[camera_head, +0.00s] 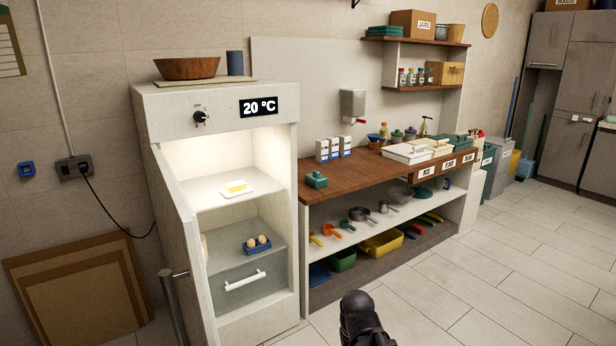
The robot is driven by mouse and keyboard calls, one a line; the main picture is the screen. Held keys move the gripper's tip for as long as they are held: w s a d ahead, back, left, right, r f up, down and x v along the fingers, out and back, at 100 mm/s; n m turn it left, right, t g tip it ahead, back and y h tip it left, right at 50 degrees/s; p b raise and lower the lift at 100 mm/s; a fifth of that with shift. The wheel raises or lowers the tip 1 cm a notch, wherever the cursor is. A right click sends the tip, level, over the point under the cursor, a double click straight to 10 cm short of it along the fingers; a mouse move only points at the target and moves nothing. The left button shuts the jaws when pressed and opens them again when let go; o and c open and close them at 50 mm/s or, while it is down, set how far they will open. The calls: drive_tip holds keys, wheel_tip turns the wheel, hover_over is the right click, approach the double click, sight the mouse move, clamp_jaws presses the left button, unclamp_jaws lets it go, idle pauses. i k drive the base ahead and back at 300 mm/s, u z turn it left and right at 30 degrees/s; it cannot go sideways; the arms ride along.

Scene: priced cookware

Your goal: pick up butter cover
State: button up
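A small teal cover with a knob on top (316,181), which looks like the butter cover, sits at the left front end of the wooden counter (350,184). A yellow block of butter on a white dish (236,188) lies uncovered on the upper shelf of the open, lit fridge (222,128). My gripper (361,308) shows as a dark shape at the bottom middle, in front of and below the counter, apart from the cover. Its fingers cannot be made out clearly.
The fridge door (182,240) stands open at the left. White cartons (333,149) stand behind the cover. A lower shelf holds colored scoops, pans and bins (382,243). White containers (407,153) stand farther right. The tiled floor at right is clear.

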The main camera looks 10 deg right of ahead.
sight(317, 180)
drive_tip(key=i, duration=0.75)
drive_tip(key=z, duration=1.1)
drive_tip(key=i, duration=1.3)
